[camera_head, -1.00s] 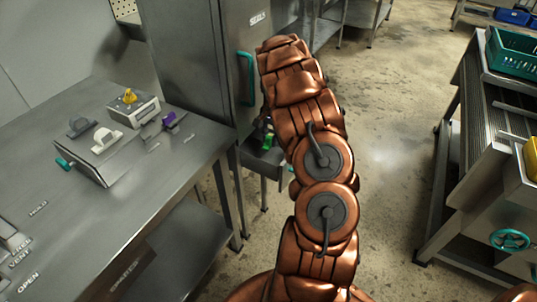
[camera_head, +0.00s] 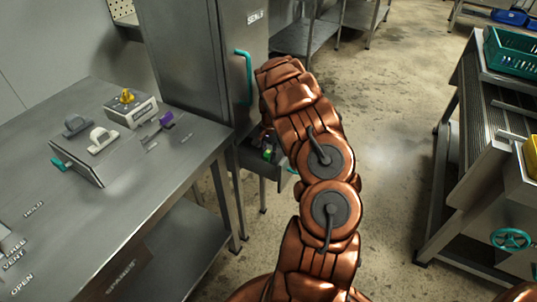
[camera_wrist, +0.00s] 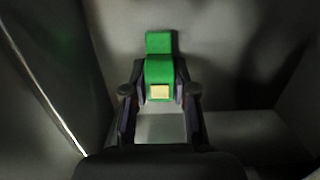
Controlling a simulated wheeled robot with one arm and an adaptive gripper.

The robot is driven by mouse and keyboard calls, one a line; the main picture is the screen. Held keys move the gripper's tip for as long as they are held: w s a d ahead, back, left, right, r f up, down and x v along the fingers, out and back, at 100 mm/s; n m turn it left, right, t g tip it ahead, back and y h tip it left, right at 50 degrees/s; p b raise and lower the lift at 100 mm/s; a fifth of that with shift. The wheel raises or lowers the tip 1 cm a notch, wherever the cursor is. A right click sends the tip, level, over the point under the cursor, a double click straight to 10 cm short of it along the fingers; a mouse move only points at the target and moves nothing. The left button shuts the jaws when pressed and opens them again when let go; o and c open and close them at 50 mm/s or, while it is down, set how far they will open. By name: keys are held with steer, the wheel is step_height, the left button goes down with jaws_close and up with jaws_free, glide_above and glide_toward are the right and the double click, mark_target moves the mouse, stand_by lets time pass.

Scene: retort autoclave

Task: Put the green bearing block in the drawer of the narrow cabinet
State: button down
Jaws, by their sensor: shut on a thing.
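The green bearing block (camera_wrist: 158,68) is held between the two dark fingers of my gripper (camera_wrist: 160,92) in the wrist view. It has a pale yellowish patch on its near face. Grey metal walls surround it there. The narrow cabinet (camera_head: 180,60) is a tall grey cabinet labelled SEALS. Its drawer (camera_head: 248,160) is pulled out low on the front. In the head view the block (camera_head: 268,155) is a small green patch at the drawer opening, partly hidden by my arm. I cannot tell whether the block touches the drawer floor.
A steel bench (camera_head: 160,185) at left carries a box with clamps, a yellow knob and a purple piece. A teal vertical handle (camera_head: 244,78) is on the cabinet door. At right stands a steel bench with a green crate (camera_head: 512,52). The floor between is clear.

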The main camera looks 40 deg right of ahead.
steer(key=shift+f, duration=0.2)
steer(key=c, duration=0.9)
jaws_free()
steer(key=shift+r, duration=0.1)
steer(key=r, duration=0.4)
steer(key=d+r, duration=0.1)
steer(key=r, duration=0.7)
steer(key=shift+w+d, duration=0.15)
steer(key=shift+w, duration=0.05)
